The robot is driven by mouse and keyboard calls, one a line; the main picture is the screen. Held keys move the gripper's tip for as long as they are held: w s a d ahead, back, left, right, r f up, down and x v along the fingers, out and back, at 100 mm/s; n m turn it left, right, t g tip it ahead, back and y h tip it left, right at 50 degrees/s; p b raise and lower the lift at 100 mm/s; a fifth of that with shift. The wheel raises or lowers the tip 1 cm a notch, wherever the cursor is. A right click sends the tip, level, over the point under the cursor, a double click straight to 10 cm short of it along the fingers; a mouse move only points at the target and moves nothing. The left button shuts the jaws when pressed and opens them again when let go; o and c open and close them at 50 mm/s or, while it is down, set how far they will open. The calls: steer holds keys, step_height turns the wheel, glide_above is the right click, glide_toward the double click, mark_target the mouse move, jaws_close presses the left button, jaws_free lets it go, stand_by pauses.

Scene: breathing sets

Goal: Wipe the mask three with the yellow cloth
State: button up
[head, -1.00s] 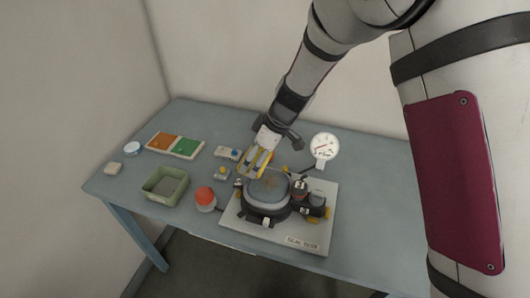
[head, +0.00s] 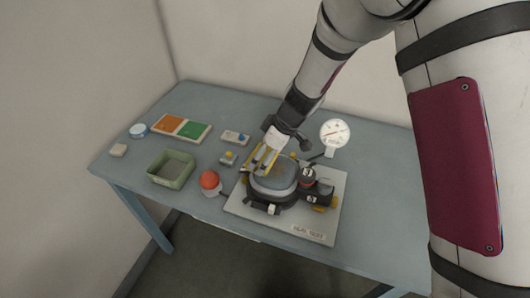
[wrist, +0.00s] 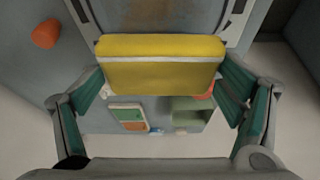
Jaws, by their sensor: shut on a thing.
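The mask (head: 276,178), a round grey piece with a dark rim, lies on the white board marked for a seal test. Dark parts with small labels stand at its right, seemingly reading 3. The mask's grey face (wrist: 185,14) shows behind the cloth in the wrist view, with a brownish smear. My gripper (head: 263,158) is shut on the yellow cloth (wrist: 160,72), a folded yellow block with a pale stripe, which also shows in the head view (head: 259,160). The cloth is at the mask's far left edge. I cannot tell if they touch.
A round gauge (head: 335,133) stands behind the board (head: 300,222). A red-topped bulb (head: 209,181), green bin (head: 171,170), orange and green tray (head: 181,127), small grey blocks (head: 236,138) and a white-blue jar (head: 139,130) lie left. The table's right side is clear.

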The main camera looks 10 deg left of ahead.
mark_target(274, 161)
steer(key=shift+f+b, duration=0.5)
steer(key=shift+f, duration=0.35)
stand_by(0.3)
steer(key=shift+s+d+r, duration=0.1)
steer(key=shift+s+d, duration=0.05)
steer(key=shift+d, duration=0.85)
steer(key=shift+s+d, duration=0.1)
steer(key=shift+d, duration=0.9)
steer(key=shift+s+d+f+b, duration=0.15)
steer(key=shift+d+b, duration=0.15)
steer(key=shift+d, duration=0.65)
steer(key=shift+s+d+f+b, duration=0.1)
steer(key=shift+d+b, duration=0.15)
steer(key=shift+d, duration=0.7)
steer(key=shift+w+a+b, duration=0.15)
steer(key=shift+a+b, duration=0.1)
steer(key=shift+a, duration=1.05)
steer(key=shift+w+a+b, duration=0.15)
steer(key=shift+a+b, duration=0.05)
steer(key=shift+a, duration=1.1)
steer(key=shift+w+a+r, duration=0.1)
steer(key=shift+a, duration=0.55)
steer(key=shift+w+a+r, duration=0.1)
steer(key=shift+a, duration=0.65)
